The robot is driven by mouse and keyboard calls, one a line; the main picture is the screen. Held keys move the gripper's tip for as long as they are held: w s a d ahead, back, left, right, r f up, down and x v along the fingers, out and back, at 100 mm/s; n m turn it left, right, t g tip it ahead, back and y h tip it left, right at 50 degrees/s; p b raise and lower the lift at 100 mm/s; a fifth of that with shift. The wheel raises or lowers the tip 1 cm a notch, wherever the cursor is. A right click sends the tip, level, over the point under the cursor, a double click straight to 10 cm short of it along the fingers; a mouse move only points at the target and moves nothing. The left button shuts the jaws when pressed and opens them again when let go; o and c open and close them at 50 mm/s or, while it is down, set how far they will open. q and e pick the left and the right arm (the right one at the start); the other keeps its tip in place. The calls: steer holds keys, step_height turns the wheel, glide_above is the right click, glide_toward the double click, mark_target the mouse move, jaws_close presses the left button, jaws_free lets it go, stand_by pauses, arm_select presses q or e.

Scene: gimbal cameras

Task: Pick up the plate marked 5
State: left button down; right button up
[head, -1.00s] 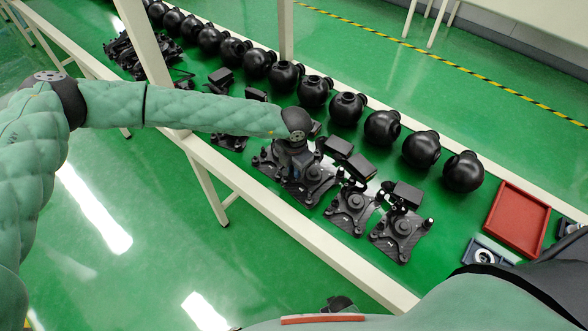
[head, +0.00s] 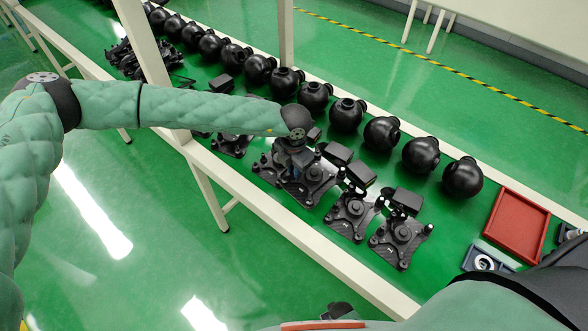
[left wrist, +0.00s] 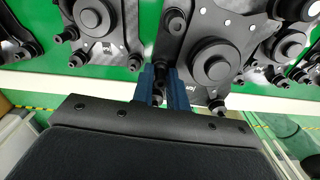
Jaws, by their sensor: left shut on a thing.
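Several black plates with raised round hubs stand in a row on the green table; their marks are too small to read, so I cannot tell which is 5. My left gripper (head: 292,172) is over a black plate (head: 312,192) in the middle of the row. A neighbouring plate (left wrist: 106,46) is just to the left. The arm partly hides the held plate in the head view. My right gripper is not in view.
Two more plates with gimbals (head: 401,236) (head: 352,212) stand right of my gripper, close together. A row of black spheres (head: 382,133) lies behind. A red tray (head: 517,228) is at the right. A white frame post (head: 145,50) rises near my left arm.

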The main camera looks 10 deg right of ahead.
arm_select(q)
steer(key=shift+r, duration=1.35)
